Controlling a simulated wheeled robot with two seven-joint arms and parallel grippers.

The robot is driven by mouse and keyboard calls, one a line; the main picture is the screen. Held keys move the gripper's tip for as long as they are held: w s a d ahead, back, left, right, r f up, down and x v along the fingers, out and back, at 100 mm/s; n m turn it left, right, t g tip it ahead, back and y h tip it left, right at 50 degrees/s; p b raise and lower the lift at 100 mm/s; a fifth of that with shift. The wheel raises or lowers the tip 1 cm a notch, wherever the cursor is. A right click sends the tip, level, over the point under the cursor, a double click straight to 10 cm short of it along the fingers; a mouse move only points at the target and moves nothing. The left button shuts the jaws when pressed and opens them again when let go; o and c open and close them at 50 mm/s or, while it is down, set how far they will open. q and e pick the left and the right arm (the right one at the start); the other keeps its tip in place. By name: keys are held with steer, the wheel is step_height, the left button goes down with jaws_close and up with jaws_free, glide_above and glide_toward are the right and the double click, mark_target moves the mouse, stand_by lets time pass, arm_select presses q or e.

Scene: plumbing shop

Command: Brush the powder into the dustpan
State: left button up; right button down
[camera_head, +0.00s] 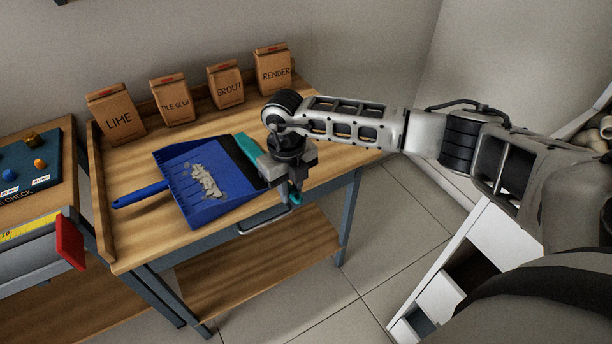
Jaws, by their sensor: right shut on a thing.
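The blue dustpan (215,205) lies on the wooden workbench (130,245) with its handle pointing left. Pale grey powder (208,182) lies in an elongated heap inside the pan. A teal brush (248,148) with dark bristles is at the pan's right, open side. Its bristles are at or over the pan's edge; whether they touch it I cannot tell. My right gripper (287,178) is shut on the brush, and the teal handle end shows below the jaws. The gripper hides the middle of the brush. My left gripper is out of view.
Several brown bags stand along the back of the bench, from LIME (118,121) to RENDER (274,75). A second bench at the left holds a dark board (40,178) with small coloured parts and a red piece (70,243). A white drawer unit (500,235) stands at the right.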

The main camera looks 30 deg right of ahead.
steer(key=s+a, duration=0.1)
steer(key=a, duration=0.9)
arm_select(q)
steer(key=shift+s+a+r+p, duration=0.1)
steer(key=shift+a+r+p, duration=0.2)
steer(key=shift+p, duration=0.5)
arm_select(e)
steer(key=d+r, duration=0.6)
steer(key=r, duration=0.3)
steer(key=shift+w+d+r, duration=0.25)
steer(key=shift+w+d, duration=0.05)
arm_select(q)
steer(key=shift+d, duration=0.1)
